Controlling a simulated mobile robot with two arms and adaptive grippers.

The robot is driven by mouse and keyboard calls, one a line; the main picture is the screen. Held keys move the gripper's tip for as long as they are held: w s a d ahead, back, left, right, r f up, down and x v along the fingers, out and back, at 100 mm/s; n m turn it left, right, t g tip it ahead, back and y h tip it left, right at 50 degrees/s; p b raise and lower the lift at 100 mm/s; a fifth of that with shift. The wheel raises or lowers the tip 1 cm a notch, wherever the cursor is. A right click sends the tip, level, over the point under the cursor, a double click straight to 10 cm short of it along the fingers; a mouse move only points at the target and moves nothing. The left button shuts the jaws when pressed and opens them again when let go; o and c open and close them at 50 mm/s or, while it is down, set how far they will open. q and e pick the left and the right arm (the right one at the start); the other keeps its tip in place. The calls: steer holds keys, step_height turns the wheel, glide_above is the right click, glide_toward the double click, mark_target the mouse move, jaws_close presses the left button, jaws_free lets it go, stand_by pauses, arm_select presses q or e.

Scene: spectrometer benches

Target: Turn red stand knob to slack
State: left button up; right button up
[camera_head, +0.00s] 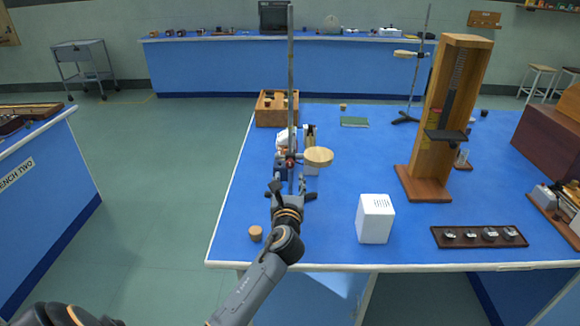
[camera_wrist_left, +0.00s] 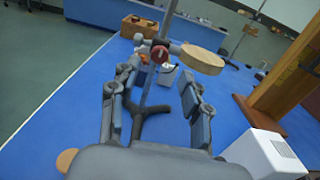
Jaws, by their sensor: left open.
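The red stand knob (camera_head: 290,161) sits on a clamp on a tall grey rod (camera_head: 291,80) that rises from a dark-footed base on the blue bench. A round wooden plate (camera_head: 318,156) juts right from the clamp. In the left wrist view the red knob (camera_wrist_left: 159,54) is ahead of my left gripper (camera_wrist_left: 158,92), a little beyond and above its fingertips. The fingers are apart with nothing between them but the view of the rod and foot. In the head view my left gripper (camera_head: 288,190) is just in front of and below the knob. My right gripper is out of view.
A white box (camera_head: 375,218) stands right of my left arm. A cork (camera_head: 256,233) lies near the bench's left front corner. A wooden crate (camera_head: 264,115) and small bottles (camera_head: 310,136) are behind the stand. A tall wooden column (camera_head: 434,140) stands further right.

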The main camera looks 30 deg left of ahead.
mark_target(290, 165)
arm_select(q)
steer(key=x, duration=0.7)
jaws_close()
